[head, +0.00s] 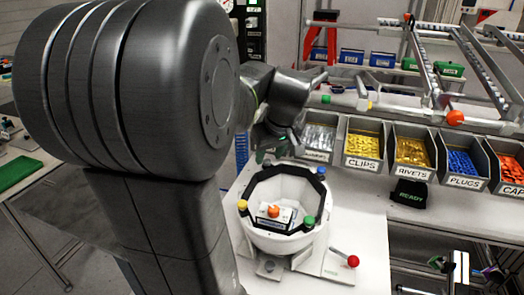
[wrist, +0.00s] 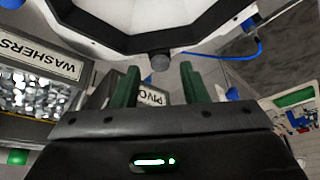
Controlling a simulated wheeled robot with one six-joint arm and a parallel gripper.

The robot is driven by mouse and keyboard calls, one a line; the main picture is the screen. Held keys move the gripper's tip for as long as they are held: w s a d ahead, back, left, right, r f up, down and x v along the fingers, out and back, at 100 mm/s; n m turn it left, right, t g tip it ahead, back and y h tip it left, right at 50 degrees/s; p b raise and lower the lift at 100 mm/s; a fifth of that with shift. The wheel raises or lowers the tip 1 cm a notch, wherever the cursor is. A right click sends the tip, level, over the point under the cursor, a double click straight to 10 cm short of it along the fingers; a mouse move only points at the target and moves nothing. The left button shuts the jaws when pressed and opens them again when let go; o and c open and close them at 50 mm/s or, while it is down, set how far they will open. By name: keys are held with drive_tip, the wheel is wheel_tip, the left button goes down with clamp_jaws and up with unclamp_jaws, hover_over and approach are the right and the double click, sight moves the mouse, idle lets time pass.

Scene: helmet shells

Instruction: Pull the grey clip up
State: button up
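The grey clip (wrist: 160,62) is a short round knob at the rim of the white helmet shell (head: 283,240). In the wrist view it lies beyond the tips of my gripper (wrist: 160,69), roughly centred between the two green fingers. The fingers are apart and nothing is held between them. I cannot tell the exact distance to the clip. In the head view the shell stands upright on the white table, with a black inner edge, and the grey clip cannot be made out clearly near my arm.
The shell also carries a yellow clip (head: 243,204), a blue clip (head: 321,172) and a green clip (head: 309,220). An orange part (head: 273,211) sits inside it. A red-knobbed lever (head: 352,261) is at front right. Labelled bins, including clips (head: 362,163), line the back.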

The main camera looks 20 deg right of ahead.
drive_tip(key=shift+w+a+f, duration=0.1)
drive_tip(key=shift+w+f, duration=0.25)
drive_tip(key=shift+f, duration=0.05)
drive_tip(key=shift+s, duration=0.1)
clamp_jaws()
drive_tip(key=shift+r+p, duration=0.35)
drive_tip(key=shift+r, duration=0.25)
unclamp_jaws()
